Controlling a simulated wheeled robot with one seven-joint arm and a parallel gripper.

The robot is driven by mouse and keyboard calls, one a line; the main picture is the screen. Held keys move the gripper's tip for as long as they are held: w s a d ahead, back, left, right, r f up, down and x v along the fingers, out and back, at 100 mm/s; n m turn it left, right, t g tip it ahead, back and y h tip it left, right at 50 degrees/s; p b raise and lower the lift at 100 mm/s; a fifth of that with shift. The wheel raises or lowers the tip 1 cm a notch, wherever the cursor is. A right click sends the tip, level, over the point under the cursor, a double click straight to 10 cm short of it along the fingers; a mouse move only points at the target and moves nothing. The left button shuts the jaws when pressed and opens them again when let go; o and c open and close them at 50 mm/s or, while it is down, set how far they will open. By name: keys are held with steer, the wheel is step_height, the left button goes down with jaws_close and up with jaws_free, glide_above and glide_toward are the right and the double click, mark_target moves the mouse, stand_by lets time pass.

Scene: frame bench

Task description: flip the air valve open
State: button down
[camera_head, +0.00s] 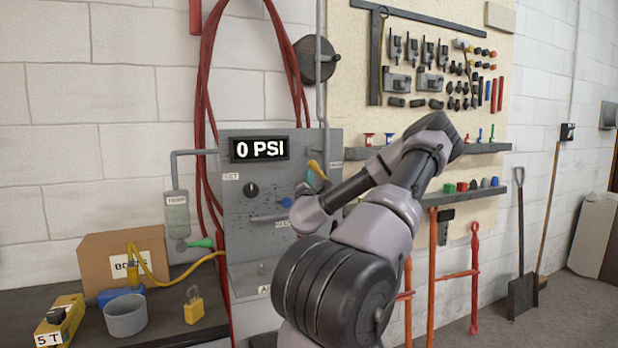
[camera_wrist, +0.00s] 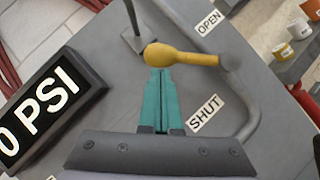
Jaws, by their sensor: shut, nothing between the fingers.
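The air valve has a yellow lever (camera_wrist: 185,56) on a grey pipe (camera_wrist: 247,100). In the wrist view the lever extends left from its pivot, between the OPEN label (camera_wrist: 209,22) and the SHUT label (camera_wrist: 205,113). In the head view the yellow lever (camera_head: 316,168) shows in front of the grey panel, partly hidden by my arm. My gripper (camera_wrist: 161,76) has teal fingers pressed together and empty. Its tips are right by the lever's rounded free end, on the SHUT side; I cannot tell whether they touch. The fingers also show in the head view (camera_head: 309,178).
The gauge display (camera_head: 260,149) reads 0 PSI. Below it are a black knob (camera_head: 251,190) and a blue knob (camera_head: 286,202). Red hoses (camera_head: 203,110) hang at the panel's left. A shelf (camera_head: 495,147) with small items lies to the right. A box (camera_head: 122,253) stands lower left.

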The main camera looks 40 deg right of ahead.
mark_target(314, 163)
steer(key=shift+s+d+r, duration=0.1)
steer(key=shift+d+r, duration=0.15)
steer(key=shift+r, duration=0.25)
steer(key=shift+s+d+r, duration=0.1)
steer(key=shift+d+r, duration=0.25)
steer(key=shift+r, duration=0.25)
steer(key=shift+s+d+r, duration=0.1)
steer(key=shift+d+r, duration=0.25)
steer(key=shift+r, duration=0.2)
steer(key=shift+s+d+r, duration=0.2)
steer(key=shift+d+r, duration=0.35)
steer(key=shift+d, duration=0.3)
steer(key=shift+s+d+r, duration=0.15)
steer(key=shift+d+r, duration=0.35)
steer(key=shift+d, duration=0.3)
